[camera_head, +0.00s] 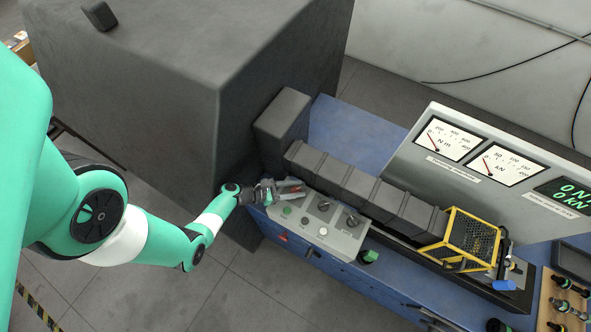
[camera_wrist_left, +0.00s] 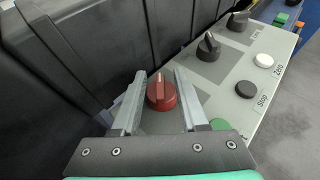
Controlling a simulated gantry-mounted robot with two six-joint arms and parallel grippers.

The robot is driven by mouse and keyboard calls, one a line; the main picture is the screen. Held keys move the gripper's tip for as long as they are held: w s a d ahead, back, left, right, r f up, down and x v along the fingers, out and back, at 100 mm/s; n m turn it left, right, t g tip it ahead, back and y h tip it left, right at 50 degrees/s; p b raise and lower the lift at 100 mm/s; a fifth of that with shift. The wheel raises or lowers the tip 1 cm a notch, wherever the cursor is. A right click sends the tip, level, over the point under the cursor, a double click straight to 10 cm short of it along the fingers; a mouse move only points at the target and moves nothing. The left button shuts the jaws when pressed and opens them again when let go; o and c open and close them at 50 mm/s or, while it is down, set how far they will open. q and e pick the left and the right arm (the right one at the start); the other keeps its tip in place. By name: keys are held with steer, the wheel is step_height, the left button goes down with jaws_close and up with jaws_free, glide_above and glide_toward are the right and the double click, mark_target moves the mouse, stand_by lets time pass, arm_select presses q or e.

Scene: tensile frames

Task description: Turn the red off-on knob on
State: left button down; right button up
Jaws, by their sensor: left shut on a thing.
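The red off-on knob (camera_wrist_left: 161,93) sits at the end of a grey control panel (camera_head: 333,238). In the left wrist view it stands between my two fingers, with its pale pointer line toward the top of the picture. My left gripper (camera_wrist_left: 160,99) is shut on the knob, one finger on each side. In the head view my left gripper (camera_head: 288,189) is at the panel's left end and largely covers the knob. My right gripper is in neither view.
Two black knobs (camera_wrist_left: 208,47) (camera_wrist_left: 238,20) lie beyond the red one on the panel. A green button (camera_wrist_left: 220,125), a black stop button (camera_wrist_left: 246,89) and a white zero button (camera_wrist_left: 264,60) are beside them. A dark segmented cover (camera_head: 360,190) runs close behind the panel.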

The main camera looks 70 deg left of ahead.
arm_select(q)
steer(key=shift+f+h, duration=0.1)
steer(key=shift+h, duration=0.2)
steer(key=c, duration=0.7)
jaws_free()
